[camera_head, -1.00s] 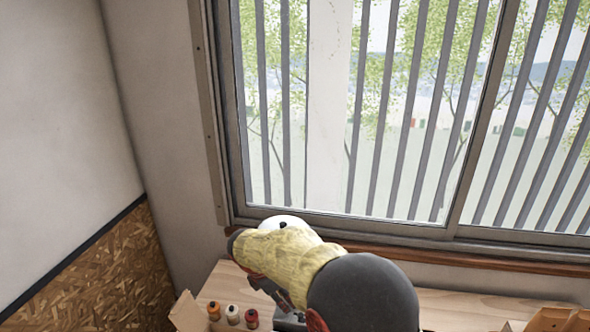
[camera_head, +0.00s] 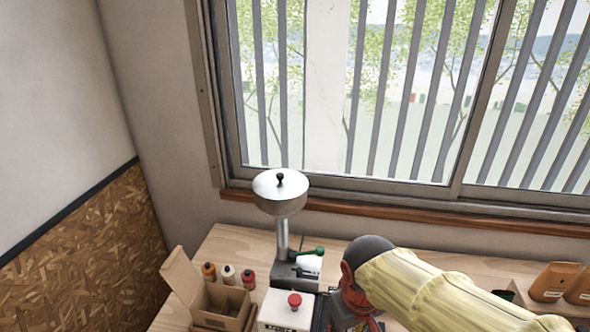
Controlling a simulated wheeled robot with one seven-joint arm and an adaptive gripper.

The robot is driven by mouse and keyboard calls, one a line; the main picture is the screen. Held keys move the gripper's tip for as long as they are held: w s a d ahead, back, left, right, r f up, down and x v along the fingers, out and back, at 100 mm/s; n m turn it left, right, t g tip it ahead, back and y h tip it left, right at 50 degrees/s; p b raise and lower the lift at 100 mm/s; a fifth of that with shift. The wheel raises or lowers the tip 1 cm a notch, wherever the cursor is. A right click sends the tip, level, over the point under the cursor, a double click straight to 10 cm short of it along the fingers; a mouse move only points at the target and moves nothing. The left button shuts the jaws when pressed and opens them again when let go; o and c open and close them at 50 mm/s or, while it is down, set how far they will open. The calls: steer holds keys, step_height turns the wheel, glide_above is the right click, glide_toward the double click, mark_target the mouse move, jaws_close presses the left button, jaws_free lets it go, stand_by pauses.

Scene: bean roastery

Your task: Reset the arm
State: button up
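My arm (camera_head: 432,287), in a pale yellow sleeve with a dark grey rounded joint cover, reaches in from the lower right over the wooden counter. Its red and dark parts point down at the bottom middle of the head view. My gripper's fingers are not visible; they are out of frame or hidden behind the arm.
A machine with a silver hopper (camera_head: 280,192) and a red-knobbed white box (camera_head: 287,310) stand left of my arm. An open cardboard box (camera_head: 222,300) and several small bottles (camera_head: 228,274) are further left. Orange bags (camera_head: 555,281) stand at right. A barred window (camera_head: 380,90) is behind the counter (camera_head: 240,244).

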steer(key=s+d+f+m+t+b, duration=0.3)
steer(key=s+d+b, duration=0.4)
steer(key=b, duration=0.3)
steer(key=shift+s+d+f+m+t, duration=0.25)
steer(key=shift+d+f+m+t, duration=0.2)
steer(key=shift+f, duration=0.2)
